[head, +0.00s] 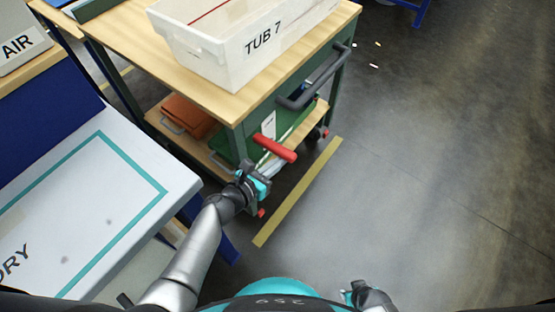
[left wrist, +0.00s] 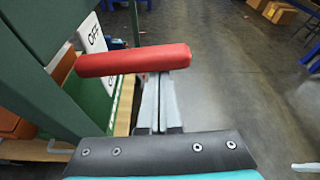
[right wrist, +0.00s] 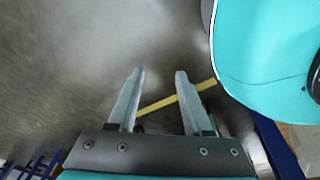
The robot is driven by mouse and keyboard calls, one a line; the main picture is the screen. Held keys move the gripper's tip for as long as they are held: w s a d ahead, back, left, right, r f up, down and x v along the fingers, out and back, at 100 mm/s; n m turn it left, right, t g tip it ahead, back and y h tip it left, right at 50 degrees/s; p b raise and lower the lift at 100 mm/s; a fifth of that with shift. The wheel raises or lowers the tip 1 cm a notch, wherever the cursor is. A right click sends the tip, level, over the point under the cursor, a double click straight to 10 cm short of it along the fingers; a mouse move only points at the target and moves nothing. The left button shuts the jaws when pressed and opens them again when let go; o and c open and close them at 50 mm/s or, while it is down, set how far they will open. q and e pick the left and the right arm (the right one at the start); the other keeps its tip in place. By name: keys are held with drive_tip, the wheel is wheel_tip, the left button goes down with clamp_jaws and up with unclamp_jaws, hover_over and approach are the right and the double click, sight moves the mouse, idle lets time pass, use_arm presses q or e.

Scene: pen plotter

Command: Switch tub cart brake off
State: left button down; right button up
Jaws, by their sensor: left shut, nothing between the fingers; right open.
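The tub cart (head: 230,100) has a wooden top and green frame and carries a white bin marked TUB 7 (head: 235,50). Its red brake lever (head: 275,147) sticks out from the near corner post. In the left wrist view the red lever (left wrist: 135,60) lies across the picture, beside a white plate reading OFF (left wrist: 93,35). My left gripper (head: 265,175) is shut and empty, just below the lever; in its wrist view the fingers (left wrist: 160,85) pass under the lever's free end. Whether they touch it I cannot tell. My right gripper (right wrist: 158,85) is open and empty above the floor.
A white table with a teal outline (head: 105,215) stands at the left, close to my left arm. The cart has a dark push handle (head: 318,78) and a lower shelf with orange and green cases. A yellow floor line (head: 298,192) runs beside it.

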drive_tip(key=s+p, duration=0.1)
drive_tip(key=s+d+p, duration=0.1)
drive_tip(key=s, duration=0.1)
drive_tip(key=s+r+p, duration=0.1)
drive_tip(key=s, duration=0.1)
drive_tip(key=shift+d, duration=0.15)
drive_tip(key=shift+s+r, duration=0.1)
idle(0.7)
